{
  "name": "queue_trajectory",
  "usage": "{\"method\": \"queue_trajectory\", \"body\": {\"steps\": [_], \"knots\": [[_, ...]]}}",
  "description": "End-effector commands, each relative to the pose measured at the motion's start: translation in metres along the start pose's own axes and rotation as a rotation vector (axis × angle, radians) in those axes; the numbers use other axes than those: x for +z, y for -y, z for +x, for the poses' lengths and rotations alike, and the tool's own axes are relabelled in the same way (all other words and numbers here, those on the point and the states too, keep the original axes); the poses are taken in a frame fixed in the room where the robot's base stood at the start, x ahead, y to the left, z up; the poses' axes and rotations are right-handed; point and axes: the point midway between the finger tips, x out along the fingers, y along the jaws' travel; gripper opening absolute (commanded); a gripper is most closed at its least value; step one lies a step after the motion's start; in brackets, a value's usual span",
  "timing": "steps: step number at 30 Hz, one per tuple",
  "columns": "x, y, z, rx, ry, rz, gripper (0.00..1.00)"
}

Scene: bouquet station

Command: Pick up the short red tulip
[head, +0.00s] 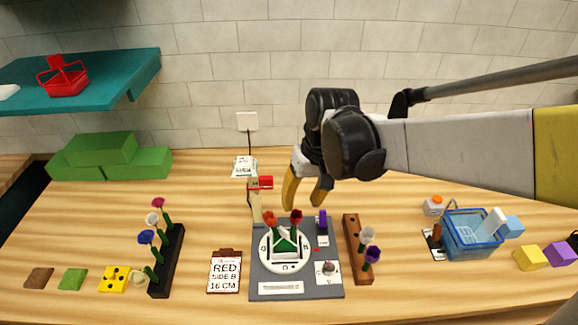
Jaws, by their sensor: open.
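Two reddish flowers stand at the green holder (286,242) on the white round dial (266,262). The left one (270,218) is orange-red and the right one (296,217) is deeper red. I cannot tell for sure which is the short red tulip. My gripper (306,200) is open and empty, fingers pointing down, above and behind these flowers in the picture, apart from them. A pink-red flower (158,203) stands at the back of the black rack (168,272), with white and blue flowers in front of it.
A card (225,272) reads "RED SIDE B 16 CM". The dial sits on a grey base (262,289) with a wooden post (255,207) behind. A blue basket (474,243) is farther right.

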Motion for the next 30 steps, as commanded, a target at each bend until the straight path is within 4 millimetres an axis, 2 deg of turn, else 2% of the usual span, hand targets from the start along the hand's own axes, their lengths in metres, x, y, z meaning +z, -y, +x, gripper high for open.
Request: {"method": "queue_trajectory", "body": {"steps": [6, 9, 17, 18, 20, 21, 30], "knots": [[0.000, 0.001, 0.035, 0.000, -0.001, 0.000, 0.43], [0.000, 0.001, 0.046, -0.001, -0.002, 0.000, 0.43], [0.000, 0.001, 0.048, -0.002, -0.003, 0.000, 0.43], [0.000, 0.001, 0.048, -0.002, -0.003, -0.001, 0.39], [0.000, 0.001, 0.048, -0.002, -0.003, 0.000, 0.21], [0.000, 0.001, 0.048, -0.002, -0.003, 0.000, 0.15], [0.000, 0.001, 0.048, -0.002, -0.003, -0.001, 0.15]]}}
